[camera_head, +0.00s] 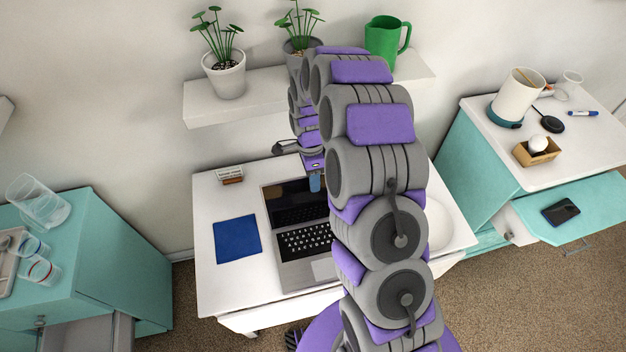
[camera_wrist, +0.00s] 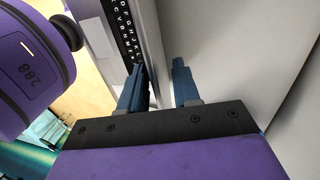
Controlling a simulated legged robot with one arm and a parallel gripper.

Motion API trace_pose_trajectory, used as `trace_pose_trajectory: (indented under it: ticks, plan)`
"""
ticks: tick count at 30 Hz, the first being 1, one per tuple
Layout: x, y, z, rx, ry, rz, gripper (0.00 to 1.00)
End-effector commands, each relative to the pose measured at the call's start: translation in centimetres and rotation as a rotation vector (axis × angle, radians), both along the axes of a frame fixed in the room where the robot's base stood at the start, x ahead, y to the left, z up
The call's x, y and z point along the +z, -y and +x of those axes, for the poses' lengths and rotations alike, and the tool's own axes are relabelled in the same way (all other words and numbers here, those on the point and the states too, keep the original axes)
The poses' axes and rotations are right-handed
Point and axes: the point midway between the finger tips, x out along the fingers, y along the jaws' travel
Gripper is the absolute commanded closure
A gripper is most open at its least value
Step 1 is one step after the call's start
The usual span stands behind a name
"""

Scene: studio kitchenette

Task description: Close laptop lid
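The laptop (camera_head: 300,240) stands open on the white table, its dark screen (camera_head: 292,203) raised at the back and its keyboard (camera_head: 305,241) facing up. My arm hides its right part. My gripper (camera_head: 315,182) is above the upper right of the screen. In the wrist view my gripper (camera_wrist: 158,66) shows two blue fingers apart, with a gap between them. The laptop keyboard (camera_wrist: 125,32) lies beyond the left finger, and a pale grey edge lies beyond the gap. I cannot tell whether either finger touches the lid.
A blue mat (camera_head: 237,239) lies left of the laptop, and a small card holder (camera_head: 231,175) stands behind it. A shelf (camera_head: 205,112) with plants and a green jug (camera_head: 386,42) is on the wall. A white plate (camera_head: 437,223) is partly hidden behind my arm.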

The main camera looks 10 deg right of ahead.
Motion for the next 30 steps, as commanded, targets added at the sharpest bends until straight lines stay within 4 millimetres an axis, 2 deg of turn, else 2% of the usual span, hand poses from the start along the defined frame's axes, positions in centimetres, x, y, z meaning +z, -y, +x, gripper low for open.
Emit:
trace_pose_trajectory:
  ticks: [10,20,30]
  plan:
    - [-0.34,0.01,-0.12,0.001,-0.001,0.0,0.69]
    - [-0.34,0.01,-0.13,0.001,-0.002,0.0,1.0]
    - [-0.34,0.0,-0.12,0.001,-0.002,0.0,1.0]
